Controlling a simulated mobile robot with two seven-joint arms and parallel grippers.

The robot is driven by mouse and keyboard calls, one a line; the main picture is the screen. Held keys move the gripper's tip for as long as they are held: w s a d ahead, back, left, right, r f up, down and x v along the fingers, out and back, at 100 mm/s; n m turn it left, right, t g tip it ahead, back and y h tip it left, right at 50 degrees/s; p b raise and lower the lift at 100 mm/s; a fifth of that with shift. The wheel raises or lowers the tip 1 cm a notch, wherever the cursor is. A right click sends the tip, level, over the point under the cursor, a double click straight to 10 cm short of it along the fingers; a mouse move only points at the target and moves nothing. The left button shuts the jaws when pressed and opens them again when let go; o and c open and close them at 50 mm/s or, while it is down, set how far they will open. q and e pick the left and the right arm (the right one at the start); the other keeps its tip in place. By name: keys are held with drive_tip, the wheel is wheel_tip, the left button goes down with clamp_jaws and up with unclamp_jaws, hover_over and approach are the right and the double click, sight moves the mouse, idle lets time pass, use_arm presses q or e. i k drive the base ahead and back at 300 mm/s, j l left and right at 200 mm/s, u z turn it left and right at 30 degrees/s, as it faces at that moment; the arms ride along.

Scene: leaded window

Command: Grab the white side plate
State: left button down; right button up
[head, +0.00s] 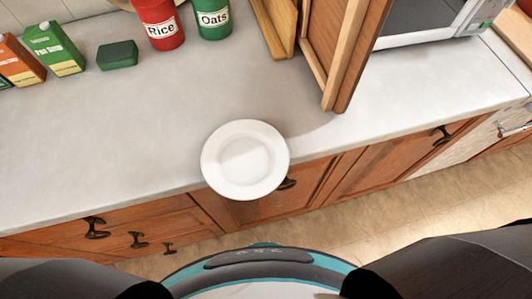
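The white side plate (245,160) is round with a raised rim and appears at the front edge of the counter. Its near side overlaps the drawer fronts in the picture, so it reaches past the counter edge or is above it; I cannot tell which. It looks empty. Neither of my grippers shows in the head view.
On the grey counter (120,140) stand a red Rice canister (160,28), a green Oats canister (212,18), a green block (117,55) and cartons (54,48). An open wooden cabinet door (342,55) hangs at upper right near a microwave (430,22). Counter left of the plate is clear.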

sight(245, 158)
drive_tip(key=j+z, duration=0.2)
drive_tip(key=z, duration=0.25)
drive_tip(key=k+j+z, duration=0.1)
drive_tip(key=z, duration=0.4)
drive_tip(key=k+j+z, duration=0.1)
drive_tip(key=z, duration=0.35)
drive_tip(key=k+j, duration=0.3)
drive_tip(key=j, duration=0.1)
